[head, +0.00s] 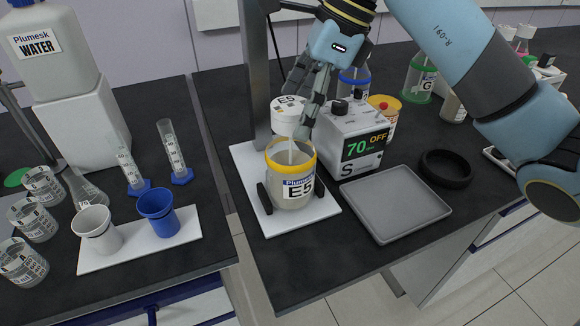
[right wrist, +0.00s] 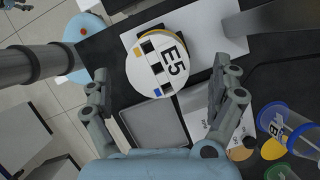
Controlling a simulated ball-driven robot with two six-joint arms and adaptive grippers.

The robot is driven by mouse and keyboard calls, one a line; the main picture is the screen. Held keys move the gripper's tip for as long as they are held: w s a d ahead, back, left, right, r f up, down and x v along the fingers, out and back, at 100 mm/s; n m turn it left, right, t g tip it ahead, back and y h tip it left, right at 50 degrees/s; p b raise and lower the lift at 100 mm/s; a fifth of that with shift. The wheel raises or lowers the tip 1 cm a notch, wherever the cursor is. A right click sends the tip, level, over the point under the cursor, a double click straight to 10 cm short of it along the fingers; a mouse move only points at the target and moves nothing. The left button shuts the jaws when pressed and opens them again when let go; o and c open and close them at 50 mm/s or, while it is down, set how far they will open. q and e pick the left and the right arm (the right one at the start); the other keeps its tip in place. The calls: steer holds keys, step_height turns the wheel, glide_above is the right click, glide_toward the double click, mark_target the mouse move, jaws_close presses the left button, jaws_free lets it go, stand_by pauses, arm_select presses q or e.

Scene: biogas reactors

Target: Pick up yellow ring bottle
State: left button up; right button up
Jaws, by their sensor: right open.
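The yellow ring bottle (head: 290,192), labelled E5, stands upright on a white stand plate (head: 256,165) in the head view. A white round head (head: 284,122), also marked E5, sits above its open mouth, with a thin rod reaching down into it. In the right wrist view this white head (right wrist: 150,76) covers most of the bottle; a strip of yellow shows at its edge. My right gripper (head: 305,97) is open and empty, above and behind the bottle beside the white head. In the wrist view its fingers (right wrist: 162,88) are spread wide.
The stand's grey column (head: 254,70) rises behind. A grey tray (head: 395,203) and black ring (head: 446,168) lie to the right.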

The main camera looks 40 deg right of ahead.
mark_target(291, 132)
steer(key=p+x, duration=0.1)
steer(key=x, duration=0.4)
steer(key=shift+s, duration=0.1)
steer(key=c, duration=1.9)
steer(key=shift+d, duration=0.1)
